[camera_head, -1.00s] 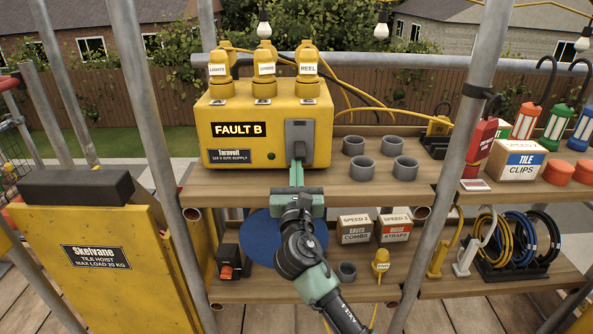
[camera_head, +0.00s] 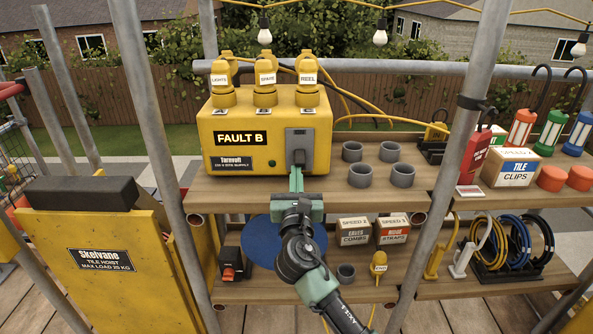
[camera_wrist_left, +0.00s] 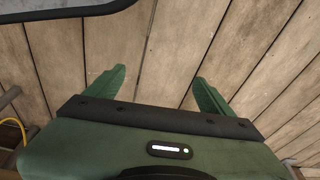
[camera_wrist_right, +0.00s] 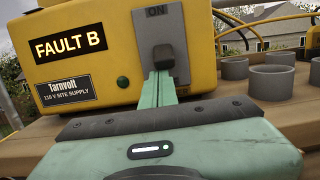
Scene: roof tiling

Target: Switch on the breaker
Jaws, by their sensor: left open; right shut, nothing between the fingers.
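The breaker is a grey plate (camera_head: 292,141) with a dark lever (camera_head: 299,158) on the front of a yellow supply box (camera_head: 225,122). In the right wrist view the lever (camera_wrist_right: 165,58) stands out below an "ON" mark. Its exact setting is hard to tell. A display (camera_wrist_right: 70,45) on the box reads "FAULT B". My right gripper (camera_head: 297,168) is shut and empty. Its fingertips (camera_wrist_right: 160,73) are just under the lever, at or very near it; contact is unclear. My left gripper (camera_wrist_left: 160,75) is open and empty above wooden planks, outside the head view.
Three yellow plugs (camera_head: 265,82) stand on the box. Grey rings (camera_head: 352,151) and a tile clips box (camera_head: 512,168) are on the upper shelf (camera_head: 420,178) to the right. Scaffold poles (camera_head: 440,165) rise on both sides. A yellow tile hoist (camera_head: 90,235) stands at left.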

